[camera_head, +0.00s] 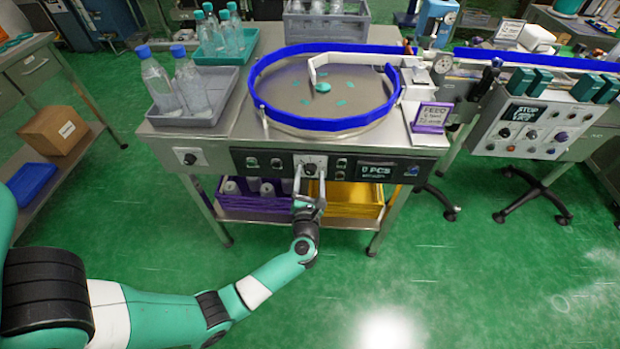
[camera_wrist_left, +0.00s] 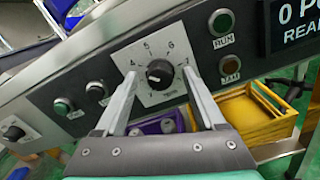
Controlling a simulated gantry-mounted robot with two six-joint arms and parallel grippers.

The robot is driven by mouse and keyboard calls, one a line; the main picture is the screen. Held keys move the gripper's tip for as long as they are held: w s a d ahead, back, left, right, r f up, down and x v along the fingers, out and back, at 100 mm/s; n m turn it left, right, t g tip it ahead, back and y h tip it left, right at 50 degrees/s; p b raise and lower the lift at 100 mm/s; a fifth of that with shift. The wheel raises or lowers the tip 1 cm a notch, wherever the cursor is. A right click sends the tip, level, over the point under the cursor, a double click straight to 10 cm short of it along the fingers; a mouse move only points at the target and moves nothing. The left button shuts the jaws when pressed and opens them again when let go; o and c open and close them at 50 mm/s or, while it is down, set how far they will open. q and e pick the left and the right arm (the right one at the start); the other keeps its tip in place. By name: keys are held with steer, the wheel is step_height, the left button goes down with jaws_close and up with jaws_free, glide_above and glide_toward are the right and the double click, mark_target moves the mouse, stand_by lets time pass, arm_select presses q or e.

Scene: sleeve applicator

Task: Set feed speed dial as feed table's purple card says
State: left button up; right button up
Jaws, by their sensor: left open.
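The feed speed dial (camera_wrist_left: 160,73) is a round black knob on a white numbered plate (camera_wrist_left: 150,50), on the feed table's dark front panel. Numbers 4, 5, 6 and 7 read along the plate's top; I cannot tell clearly where the knob points. The dial also shows small in the head view (camera_head: 310,168). My left gripper (camera_wrist_left: 160,76) is open, with one finger on each side of the dial; I cannot tell whether they touch it. The purple card (camera_head: 432,116) stands on the table's right corner. It reads "FEED"; its smaller lines are too blurred to read surely. My right gripper is out of view.
A green button (camera_wrist_left: 62,106) sits left. A blue-rimmed bowl (camera_head: 325,122) sits on top.

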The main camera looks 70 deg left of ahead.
arm_select(q)
steer(key=shift+a, duration=0.1)
jaws_close()
stand_by(0.3)
steer(key=shift+r, duration=0.1)
steer(key=shift+w+r+m+p, duration=0.1)
steer(key=shift+m+p, duration=1.3)
steer(key=shift+m, duration=0.2)
steer(key=m+p, duration=0.2)
steer(key=m, duration=0.2)
steer(key=shift+p, duration=0.4)
steer(key=m+p, duration=0.2)
steer(key=m, duration=0.3)
steer(key=shift+m, duration=0.4)
steer(key=m, duration=0.1)
steer(key=m+p, duration=0.1)
steer(key=m, duration=0.2)
steer(key=shift+f+m+p, duration=0.3)
steer(key=shift+m, duration=0.1)
